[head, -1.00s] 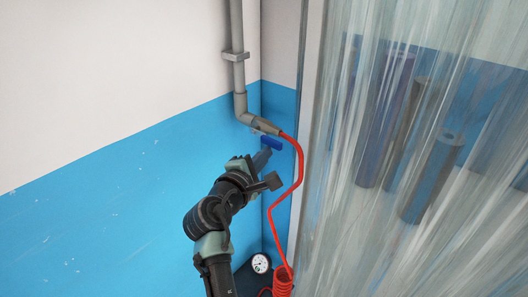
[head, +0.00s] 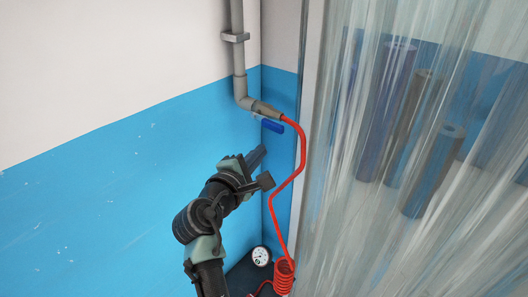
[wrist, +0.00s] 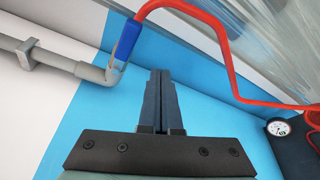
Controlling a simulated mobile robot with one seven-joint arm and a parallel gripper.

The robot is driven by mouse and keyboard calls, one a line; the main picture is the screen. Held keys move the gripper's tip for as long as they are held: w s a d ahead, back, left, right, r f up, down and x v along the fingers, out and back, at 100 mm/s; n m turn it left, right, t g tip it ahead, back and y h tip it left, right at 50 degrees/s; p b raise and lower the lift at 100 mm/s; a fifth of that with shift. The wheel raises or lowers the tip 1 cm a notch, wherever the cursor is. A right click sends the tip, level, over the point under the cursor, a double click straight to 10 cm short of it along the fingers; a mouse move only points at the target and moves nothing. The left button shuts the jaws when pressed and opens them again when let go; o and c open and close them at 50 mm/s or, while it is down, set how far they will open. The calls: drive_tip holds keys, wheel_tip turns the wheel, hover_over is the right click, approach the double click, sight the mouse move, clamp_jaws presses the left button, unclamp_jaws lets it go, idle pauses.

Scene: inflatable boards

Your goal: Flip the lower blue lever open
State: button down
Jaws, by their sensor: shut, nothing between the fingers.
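The blue lever (head: 272,126) sits at the lower end of the grey pipe, beside the joint with the red hose. In the wrist view the lever (wrist: 127,39) shows up and left of the fingertips. My gripper (head: 257,155) is shut and empty, below the lever in the head view. A visible gap separates the fingertips from the lever. In the wrist view my gripper (wrist: 160,75) points at the blue wall. Only this one blue lever shows.
The red hose (head: 302,160) hangs from the pipe end, right of my gripper, down to a coil (head: 283,275). A round gauge (head: 261,256) is at the bottom. The grey pipe (head: 238,55) runs up the wall. A translucent strip curtain (head: 350,220) closes off the right.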

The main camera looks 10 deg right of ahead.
drive_tip(key=s+a+r+b, duration=0.2)
drive_tip(key=s+a, duration=0.2)
drive_tip(key=a, duration=0.1)
drive_tip(key=shift+s+a+r, duration=0.15)
drive_tip(key=shift+s+a, duration=0.15)
drive_tip(key=shift+a, duration=0.1)
